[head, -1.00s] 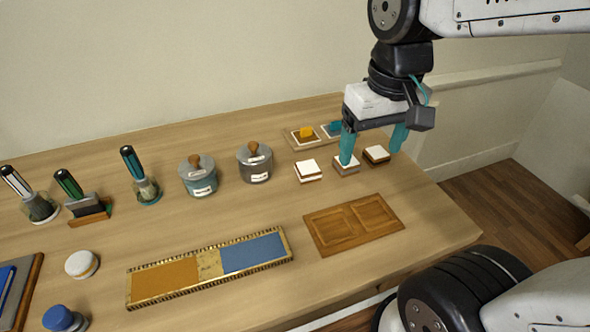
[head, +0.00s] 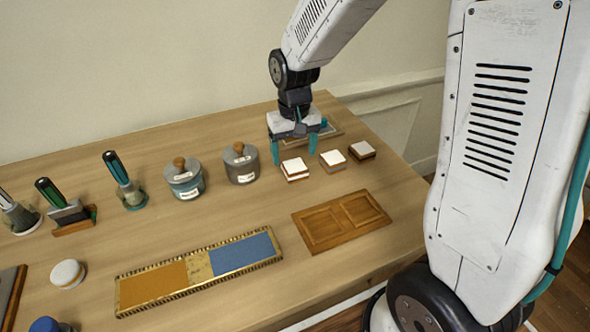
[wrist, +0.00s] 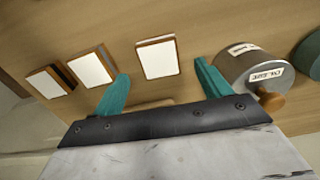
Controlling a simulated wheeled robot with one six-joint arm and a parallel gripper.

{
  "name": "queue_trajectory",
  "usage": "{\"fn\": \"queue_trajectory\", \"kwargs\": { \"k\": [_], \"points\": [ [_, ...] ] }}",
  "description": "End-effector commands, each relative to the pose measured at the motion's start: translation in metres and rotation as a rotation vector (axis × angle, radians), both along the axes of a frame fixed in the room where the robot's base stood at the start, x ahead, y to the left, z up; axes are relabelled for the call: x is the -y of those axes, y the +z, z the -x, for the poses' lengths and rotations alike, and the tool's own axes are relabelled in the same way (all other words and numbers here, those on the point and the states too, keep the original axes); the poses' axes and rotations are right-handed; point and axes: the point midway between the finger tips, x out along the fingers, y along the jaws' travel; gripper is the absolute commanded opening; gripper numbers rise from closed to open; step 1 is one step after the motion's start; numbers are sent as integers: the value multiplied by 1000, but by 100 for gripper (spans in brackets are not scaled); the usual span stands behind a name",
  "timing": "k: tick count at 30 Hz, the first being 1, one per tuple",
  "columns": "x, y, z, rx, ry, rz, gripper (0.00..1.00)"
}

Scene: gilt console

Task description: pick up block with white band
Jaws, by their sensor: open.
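Three small white-topped brown blocks stand in a row near the back right of the table. In the head view they are the left block (head: 294,169), the middle block (head: 332,160) and the right block (head: 362,150). The wrist view reverses the order: left block (wrist: 157,58), middle block (wrist: 93,68), right block (wrist: 47,82).
Two lidded canisters, a grey one (head: 240,165) and a teal-grey one (head: 185,180), stand left of the blocks. A shallow tray (head: 329,132) is partly hidden behind my gripper. A wooden panel (head: 341,220) and gilt-edged strip (head: 150,287) lie in front, with bare table between.

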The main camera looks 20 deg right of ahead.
Motion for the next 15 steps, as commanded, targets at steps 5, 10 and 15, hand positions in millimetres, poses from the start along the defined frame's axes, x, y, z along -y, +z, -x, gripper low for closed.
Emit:
{"fn": "queue_trajectory", "kwargs": {
  "k": [5,10,15],
  "points": [
    [1,-28,-1,-4,0,0,76],
    [1,-43,-1,-2,0,0,76],
    [0,-43,-2,-1,0,0,76]
  ]
}}
